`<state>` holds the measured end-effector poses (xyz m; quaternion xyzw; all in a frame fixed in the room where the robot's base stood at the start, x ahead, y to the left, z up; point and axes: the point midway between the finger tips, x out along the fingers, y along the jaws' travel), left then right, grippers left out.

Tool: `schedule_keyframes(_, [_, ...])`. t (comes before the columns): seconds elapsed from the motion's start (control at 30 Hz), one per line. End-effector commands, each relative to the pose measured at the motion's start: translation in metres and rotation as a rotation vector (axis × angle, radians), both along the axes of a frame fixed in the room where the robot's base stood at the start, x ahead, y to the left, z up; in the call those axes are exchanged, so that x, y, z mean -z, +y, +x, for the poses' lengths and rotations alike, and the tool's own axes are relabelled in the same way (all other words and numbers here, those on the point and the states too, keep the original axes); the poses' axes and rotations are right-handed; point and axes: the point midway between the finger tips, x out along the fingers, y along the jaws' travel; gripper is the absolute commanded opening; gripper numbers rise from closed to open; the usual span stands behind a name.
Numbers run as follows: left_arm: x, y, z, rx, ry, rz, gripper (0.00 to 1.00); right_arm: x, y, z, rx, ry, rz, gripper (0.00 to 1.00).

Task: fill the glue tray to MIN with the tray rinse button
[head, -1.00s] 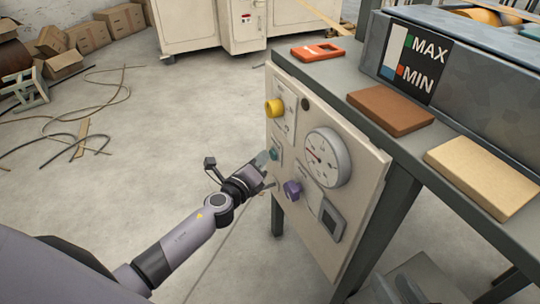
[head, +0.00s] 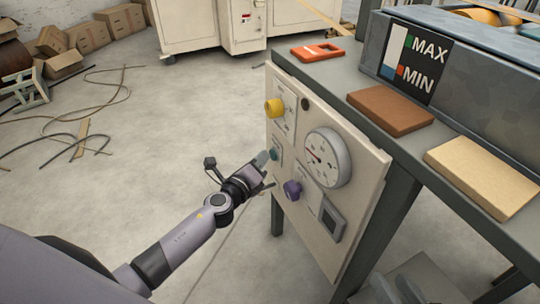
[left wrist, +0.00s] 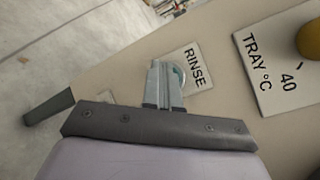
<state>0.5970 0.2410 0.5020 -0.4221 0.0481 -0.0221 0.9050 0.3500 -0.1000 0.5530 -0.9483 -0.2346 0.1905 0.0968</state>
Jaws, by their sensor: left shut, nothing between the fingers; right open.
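The control panel (head: 330,225) hangs on the side of the grey bench. The teal tray rinse button (head: 274,154) is near its left edge; it shows in the left wrist view (left wrist: 178,77) on the RINSE label, partly hidden by my fingers. My left gripper (head: 263,159) is shut and empty, its fingertips right at the button; I cannot tell whether they touch. The glue tray (head: 470,85) is a grey trough on the bench. Its level gauge (head: 398,45) has MAX and MIN marks and blue at the bottom, around the MIN mark. My right gripper is out of view.
The panel also carries a yellow knob (head: 274,108), a round dial (head: 327,157) and a purple knob (head: 292,189). A brown block (head: 390,112), a tan block (head: 482,176) and an orange device (head: 317,52) lie on the bench. Floor at left is mostly open, with loose cords.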

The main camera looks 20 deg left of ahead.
Motion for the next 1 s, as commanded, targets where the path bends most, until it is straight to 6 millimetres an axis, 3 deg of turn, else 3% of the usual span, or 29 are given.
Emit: schedule_keyframes(1.0, [-0.0003, 0.0036, -0.0047, 0.002, -0.001, 0.000, 0.00, -0.0006, 0.0000, 0.0000, 0.000, 0.000, 0.000, 0.43])
